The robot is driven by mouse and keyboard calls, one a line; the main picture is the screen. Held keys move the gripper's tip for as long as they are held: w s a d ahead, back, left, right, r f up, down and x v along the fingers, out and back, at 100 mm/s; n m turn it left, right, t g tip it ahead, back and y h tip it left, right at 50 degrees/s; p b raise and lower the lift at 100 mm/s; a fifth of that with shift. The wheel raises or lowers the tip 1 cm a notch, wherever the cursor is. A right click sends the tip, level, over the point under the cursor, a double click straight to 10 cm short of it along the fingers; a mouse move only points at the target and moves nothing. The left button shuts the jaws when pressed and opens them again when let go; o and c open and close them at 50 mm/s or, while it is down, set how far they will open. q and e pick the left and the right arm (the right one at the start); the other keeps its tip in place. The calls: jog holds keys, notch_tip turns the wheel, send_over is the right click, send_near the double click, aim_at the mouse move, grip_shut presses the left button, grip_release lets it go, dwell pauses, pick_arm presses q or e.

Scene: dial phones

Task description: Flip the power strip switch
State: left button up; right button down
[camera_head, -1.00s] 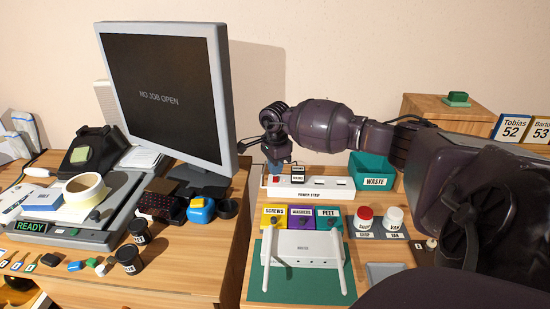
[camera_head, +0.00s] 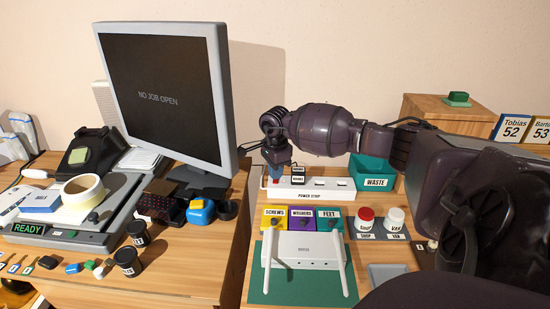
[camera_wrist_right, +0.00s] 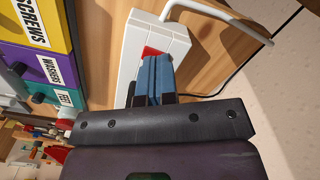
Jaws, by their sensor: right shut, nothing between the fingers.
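The white power strip (camera_head: 325,188) lies at the back of the right desk, with two small black plugs or adapters (camera_head: 298,175) standing in it. Its red switch (camera_wrist_right: 151,52) shows at the strip's end in the right wrist view, partly hidden by my fingertips. My right gripper (camera_head: 276,176) is over the left end of the strip, pointing down. In the right wrist view its blue-tipped fingers (camera_wrist_right: 155,78) are together, empty, right at the red switch. I cannot tell whether they press on it. My left gripper is not in view.
A green WASTE bin (camera_head: 372,173) stands right of the strip. Yellow, purple and green bins (camera_head: 300,216) and a white router (camera_head: 305,248) on a green mat are in front. A monitor (camera_head: 165,90) stands to the left. Red-capped and white-capped jars (camera_head: 395,218) stand at right.

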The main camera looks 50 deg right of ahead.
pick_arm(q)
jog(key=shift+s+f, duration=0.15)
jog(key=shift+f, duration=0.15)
pick_arm(e)
jog(key=shift+s+f, duration=0.1)
jog(key=shift+f, duration=0.4)
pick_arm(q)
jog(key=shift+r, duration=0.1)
pick_arm(e)
jog(key=shift+r, duration=0.15)
jog(key=shift+r, duration=0.55)
jog(key=shift+r+p, duration=0.65)
jog(key=shift+r, duration=2.25)
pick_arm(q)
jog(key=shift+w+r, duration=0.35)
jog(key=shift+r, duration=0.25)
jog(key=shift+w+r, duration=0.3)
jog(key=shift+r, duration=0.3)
